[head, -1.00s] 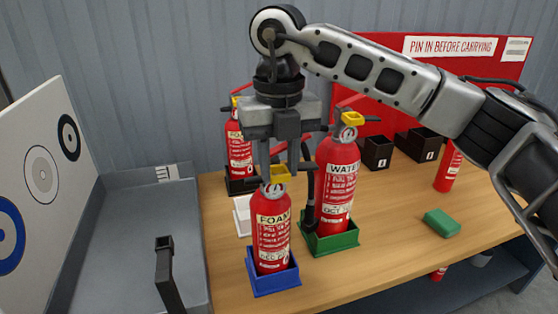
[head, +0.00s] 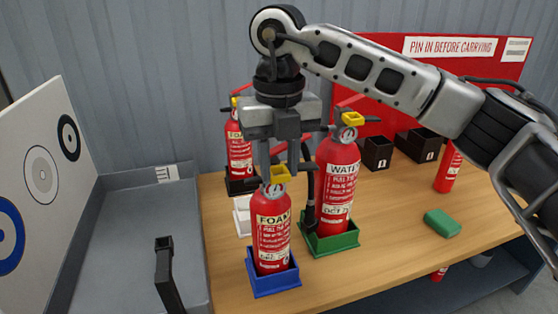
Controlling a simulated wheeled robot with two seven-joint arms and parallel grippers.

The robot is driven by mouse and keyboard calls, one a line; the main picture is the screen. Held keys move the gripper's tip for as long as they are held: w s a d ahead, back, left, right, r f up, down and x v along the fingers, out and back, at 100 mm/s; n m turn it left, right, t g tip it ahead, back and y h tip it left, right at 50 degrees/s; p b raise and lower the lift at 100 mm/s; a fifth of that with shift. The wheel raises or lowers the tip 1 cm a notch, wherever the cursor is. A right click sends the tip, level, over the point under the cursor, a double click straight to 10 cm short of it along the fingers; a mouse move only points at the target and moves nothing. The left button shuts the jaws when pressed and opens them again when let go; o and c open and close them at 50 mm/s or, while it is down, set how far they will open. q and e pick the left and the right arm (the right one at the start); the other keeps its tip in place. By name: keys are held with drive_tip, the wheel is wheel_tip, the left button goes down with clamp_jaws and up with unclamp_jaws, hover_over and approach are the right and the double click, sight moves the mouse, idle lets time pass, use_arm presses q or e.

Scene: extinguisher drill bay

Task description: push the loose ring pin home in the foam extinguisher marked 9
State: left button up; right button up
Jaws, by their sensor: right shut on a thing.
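The foam extinguisher (head: 272,245), red with a cream label reading FOAM, stands upright in a blue tray (head: 275,284) near the table's front edge. Its yellow collar (head: 282,174) sits at the top, just below my right gripper (head: 279,168). The right gripper points straight down and is shut on the head of this extinguisher, with one finger on each side. The ring pin cannot be made out; the fingers and collar cover that area. The number 9 is not legible. My left gripper is not in view.
A WATER extinguisher (head: 337,190) stands close on the right in a green tray (head: 330,245). Another red extinguisher (head: 238,150) stands behind at the left. A green block (head: 442,223) and black boxes (head: 377,153) are on the right. Bare table (head: 395,225) lies between.

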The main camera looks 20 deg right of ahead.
idle(0.3)
drive_tip(key=o, duration=1.2)
drive_tip(key=shift+c, duration=0.2)
